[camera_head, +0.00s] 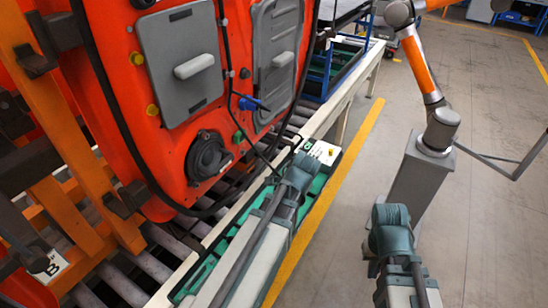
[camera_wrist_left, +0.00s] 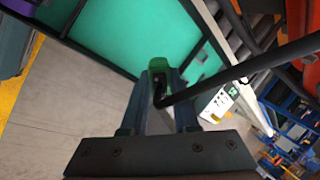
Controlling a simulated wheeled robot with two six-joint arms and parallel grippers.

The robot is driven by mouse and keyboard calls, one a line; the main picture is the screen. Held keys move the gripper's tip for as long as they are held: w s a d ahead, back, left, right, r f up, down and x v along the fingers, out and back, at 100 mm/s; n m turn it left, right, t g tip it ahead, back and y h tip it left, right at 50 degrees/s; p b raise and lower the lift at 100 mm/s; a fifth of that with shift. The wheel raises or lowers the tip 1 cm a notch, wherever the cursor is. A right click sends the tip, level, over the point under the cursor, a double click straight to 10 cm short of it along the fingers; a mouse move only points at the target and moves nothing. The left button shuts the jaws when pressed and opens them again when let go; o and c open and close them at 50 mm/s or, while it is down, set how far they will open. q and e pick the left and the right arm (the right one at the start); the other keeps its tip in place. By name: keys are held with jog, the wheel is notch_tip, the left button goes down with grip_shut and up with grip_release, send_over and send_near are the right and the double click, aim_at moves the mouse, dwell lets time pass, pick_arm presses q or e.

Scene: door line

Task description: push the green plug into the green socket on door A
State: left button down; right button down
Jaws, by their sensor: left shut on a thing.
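In the left wrist view my left gripper (camera_wrist_left: 160,92) is shut on the green plug (camera_wrist_left: 158,63), with a black cable running from it to the right. In the head view my left arm reaches up from the bottom; its fingers and the plug are hard to make out near the tray's far end. A small green round fitting (camera_head: 238,136), seemingly the green socket, sits on the orange-red door (camera_head: 165,125), apart from the arm. No letter A is visible on the door. My right gripper (camera_head: 388,228) is low in the head view; its jaws cannot be made out.
A blue connector (camera_head: 249,104) with a cable sits above the green fitting. A black round speaker (camera_head: 208,158) is on the door. A plate marked B (camera_head: 48,267) is on the left. A green tray (camera_head: 223,262) lies beside the rollers. Floor at right is open around an orange-white robot arm (camera_head: 420,65).

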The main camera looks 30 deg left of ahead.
pick_arm(q)
jog(key=w+a+r+n+g+y+b, duration=0.1)
jog(key=a+r+n+y+b, duration=0.25)
jog(key=r+y, duration=0.35)
jog(key=w+a+r+n+g+y+b, duration=0.1)
jog(key=a+r+n+g+y+b, duration=0.1)
jog(key=r+n+y, duration=0.45)
jog(key=a+m+y, duration=0.1)
jog(key=a, duration=0.5)
jog(key=shift+w+a+r+t, duration=0.15)
jog(key=shift+a+t, duration=0.25)
jog(key=shift+a, duration=0.9)
dwell(1.3)
dwell(0.4)
jog(key=c, duration=0.6)
grip_release()
jog(key=s+d, duration=0.1)
jog(key=d, duration=1.2)
jog(key=shift+d, duration=0.35)
